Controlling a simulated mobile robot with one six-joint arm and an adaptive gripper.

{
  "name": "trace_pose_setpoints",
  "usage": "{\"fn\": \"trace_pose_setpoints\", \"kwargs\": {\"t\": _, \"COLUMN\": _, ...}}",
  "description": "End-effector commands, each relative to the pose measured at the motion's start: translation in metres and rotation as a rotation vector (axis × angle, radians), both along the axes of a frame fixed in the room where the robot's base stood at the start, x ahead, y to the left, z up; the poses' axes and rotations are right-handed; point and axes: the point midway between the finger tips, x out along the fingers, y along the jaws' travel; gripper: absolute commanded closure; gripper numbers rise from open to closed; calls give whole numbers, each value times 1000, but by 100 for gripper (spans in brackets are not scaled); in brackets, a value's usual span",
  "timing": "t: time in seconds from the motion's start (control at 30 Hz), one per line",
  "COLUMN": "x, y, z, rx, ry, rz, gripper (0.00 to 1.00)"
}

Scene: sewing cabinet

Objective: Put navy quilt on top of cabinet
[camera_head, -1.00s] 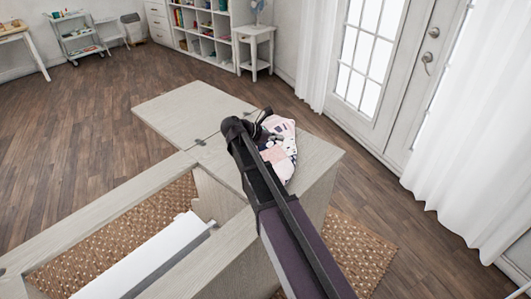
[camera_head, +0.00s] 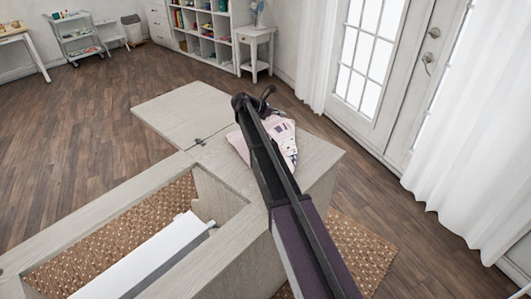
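A folded quilt (camera_head: 285,136), pale pink with dark navy patches, lies on the right part of the pale wooden cabinet top (camera_head: 319,155). My arm crosses in front of it and hides its middle. My gripper (camera_head: 270,99) is just beyond the quilt's far edge in the picture and seems raised above the top. Its small dark fingers look spread apart, with nothing visible between them.
The cabinet's hinged leaf (camera_head: 185,112) is folded out at the far left. An open well in front holds a white machine bed (camera_head: 150,259). A woven rug (camera_head: 357,254) lies below. White curtains (camera_head: 468,130) and a glazed door stand at right.

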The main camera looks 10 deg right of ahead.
Motion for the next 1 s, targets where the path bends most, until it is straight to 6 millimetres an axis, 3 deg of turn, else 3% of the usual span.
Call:
{"fn": "trace_pose_setpoints", "kwargs": {"t": 0.03, "x": 13, "y": -3, "z": -1, "rx": 0, "ry": 0, "rz": 0, "gripper": 100}}
{"fn": "trace_pose_setpoints", "kwargs": {"t": 0.4, "x": 8, "y": -2, "z": -27, "rx": 0, "ry": 0, "rz": 0, "gripper": 100}}
{"fn": "trace_pose_setpoints", "kwargs": {"t": 1.0, "x": 8, "y": -2, "z": -30, "rx": 0, "ry": 0, "rz": 0, "gripper": 100}}
